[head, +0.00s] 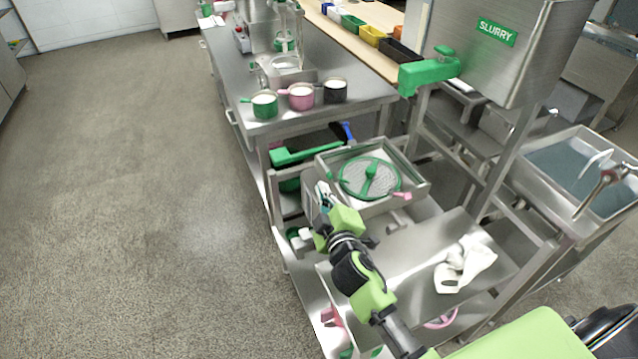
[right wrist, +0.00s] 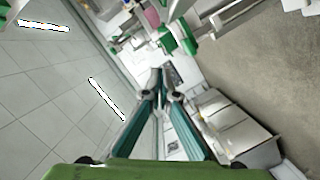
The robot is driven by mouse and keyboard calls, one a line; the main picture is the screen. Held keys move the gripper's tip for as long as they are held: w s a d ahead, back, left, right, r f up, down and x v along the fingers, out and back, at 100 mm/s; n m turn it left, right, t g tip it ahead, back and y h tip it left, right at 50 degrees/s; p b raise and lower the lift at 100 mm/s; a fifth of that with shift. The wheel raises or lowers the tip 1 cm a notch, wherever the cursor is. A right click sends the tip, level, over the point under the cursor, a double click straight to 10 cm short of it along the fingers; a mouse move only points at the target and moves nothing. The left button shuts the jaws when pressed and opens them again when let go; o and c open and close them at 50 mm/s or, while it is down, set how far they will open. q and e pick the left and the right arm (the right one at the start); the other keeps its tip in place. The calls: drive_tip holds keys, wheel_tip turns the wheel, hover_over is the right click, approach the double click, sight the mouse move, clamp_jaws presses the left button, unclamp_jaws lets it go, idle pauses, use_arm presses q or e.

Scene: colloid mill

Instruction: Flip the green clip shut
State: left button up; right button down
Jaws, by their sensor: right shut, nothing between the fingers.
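A square steel housing (head: 408,170) holds a round mesh disc with a green rim and hub (head: 370,178). A small green piece, which looks like the green clip (head: 329,174), is at the housing's left side; I cannot tell how far it is folded. A pink clip (head: 402,196) sits on the right front edge. My right gripper (head: 323,192) is just in front of the housing's left side, close to the green piece. Its fingers (right wrist: 157,88) are shut and empty; whether they touch the clip is unclear. My left gripper is out of view.
A long green handle (head: 305,154) lies left behind the housing. Green, pink and black pots (head: 335,90) stand on the steel table behind. A green spout (head: 428,72) of the slurry tank (head: 500,50) overhangs at right. A white cloth (head: 465,266) lies on the lower steel surface.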

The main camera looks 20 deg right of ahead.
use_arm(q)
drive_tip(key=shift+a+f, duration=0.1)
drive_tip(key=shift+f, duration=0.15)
use_arm(e)
drive_tip(key=shift+a+v, duration=0.2)
drive_tip(key=shift+v, duration=1.65)
drive_tip(key=shift+r, duration=0.15)
